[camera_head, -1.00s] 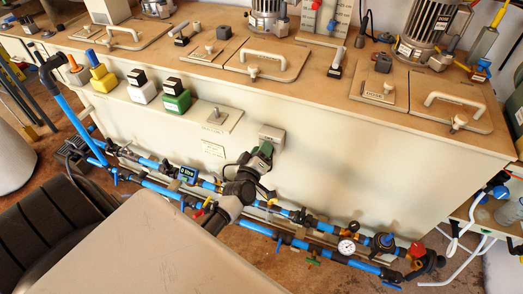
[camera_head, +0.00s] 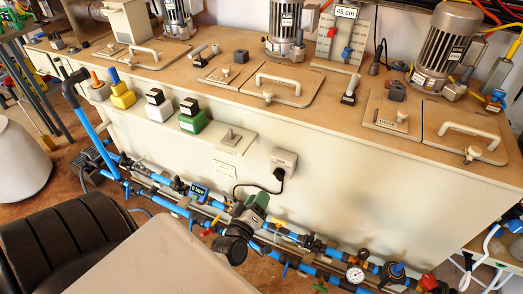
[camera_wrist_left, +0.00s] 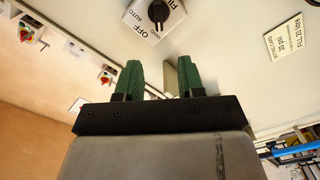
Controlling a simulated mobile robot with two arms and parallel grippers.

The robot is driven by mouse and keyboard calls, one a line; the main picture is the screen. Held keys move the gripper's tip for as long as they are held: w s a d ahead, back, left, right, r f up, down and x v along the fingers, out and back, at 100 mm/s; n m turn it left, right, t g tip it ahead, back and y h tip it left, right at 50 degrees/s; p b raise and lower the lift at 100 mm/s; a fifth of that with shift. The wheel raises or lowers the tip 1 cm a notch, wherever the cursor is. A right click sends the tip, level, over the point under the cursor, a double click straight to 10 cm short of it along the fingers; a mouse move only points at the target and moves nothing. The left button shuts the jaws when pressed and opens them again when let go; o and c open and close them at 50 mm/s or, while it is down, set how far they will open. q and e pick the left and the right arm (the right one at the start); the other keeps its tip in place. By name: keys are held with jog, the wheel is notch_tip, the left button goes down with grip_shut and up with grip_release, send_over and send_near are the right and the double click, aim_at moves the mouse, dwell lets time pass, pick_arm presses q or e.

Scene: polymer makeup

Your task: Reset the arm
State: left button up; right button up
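My left gripper (camera_head: 260,198) is in front of the long beige tank, apart from the grey wall box (camera_head: 284,161) on the tank's front face. The box has a dark plug-like part and a black cable. In the left wrist view, the two green fingers of my left gripper (camera_wrist_left: 160,74) stand apart with nothing held between them. A selector switch (camera_wrist_left: 156,14) marked OFF and AUTO lies beyond the fingertips on a pale panel. My right gripper is in neither view.
Blue pipes with valves and a round gauge (camera_head: 355,274) run along the floor below my left arm.

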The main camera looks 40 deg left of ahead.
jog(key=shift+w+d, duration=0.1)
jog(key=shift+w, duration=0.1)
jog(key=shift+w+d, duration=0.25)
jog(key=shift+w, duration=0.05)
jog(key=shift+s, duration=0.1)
pick_arm(q)
jog(key=s+d+f+m+g+h+p, duration=0.25)
jog(key=s+f+m+g, duration=0.2)
jog(key=f, duration=0.35)
jog(key=s+d+f+m+g+h+p, duration=0.25)
jog(key=s+d+f+p, duration=0.2)
jog(key=f, duration=0.45)
jog(key=s+f+m+g+p, duration=0.2)
jog(key=s+f+m+g, duration=0.2)
jog(key=s, duration=0.8)
jog(key=s+f+m+g+p, duration=0.1)
jog(key=s+f+m+g, duration=0.3)
jog(key=s, duration=0.9)
jog(key=shift+s+d+f+g+y+p, duration=0.3)
jog(key=shift+d+f+g+p, duration=0.15)
jog(key=shift+f+g, duration=0.3)
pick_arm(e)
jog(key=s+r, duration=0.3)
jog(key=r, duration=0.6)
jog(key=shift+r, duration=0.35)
pick_arm(q)
jog(key=shift+w, duration=0.1)
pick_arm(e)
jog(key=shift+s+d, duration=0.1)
